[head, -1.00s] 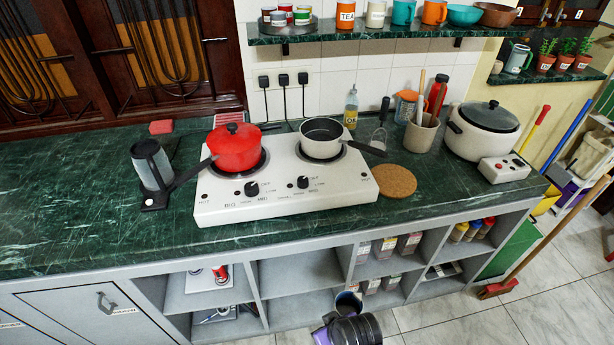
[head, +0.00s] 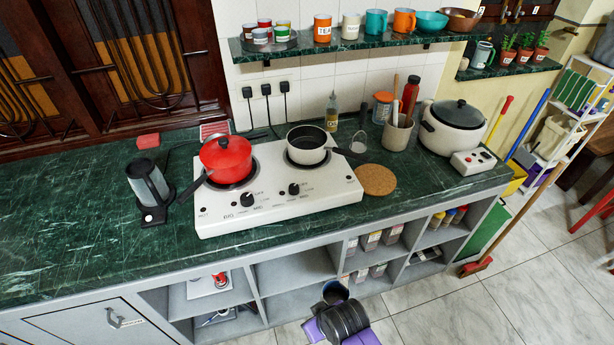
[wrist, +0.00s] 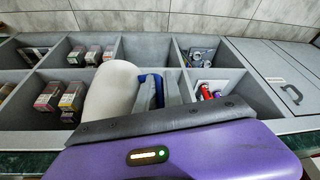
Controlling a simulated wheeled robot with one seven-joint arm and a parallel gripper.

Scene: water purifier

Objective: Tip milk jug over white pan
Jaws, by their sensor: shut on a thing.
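The white pan (head: 308,140) with a dark inside and dark handle sits on the right burner of the white stove (head: 280,190). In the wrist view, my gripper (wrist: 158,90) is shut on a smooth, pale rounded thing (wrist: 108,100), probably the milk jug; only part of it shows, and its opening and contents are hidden. The gripper appears in front of the open cabinet shelves, below the counter top and apart from the pan. My black and purple arm shows at the bottom of the head view; the held thing cannot be made out there.
A lidded red pot (head: 226,160) stands on the left burner. A glass-sided kettle (head: 148,185) is left of the stove. A cork mat (head: 376,179), utensil pot (head: 397,135) and rice cooker (head: 452,126) stand to the right. A mug shelf (head: 340,48) hangs above the counter.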

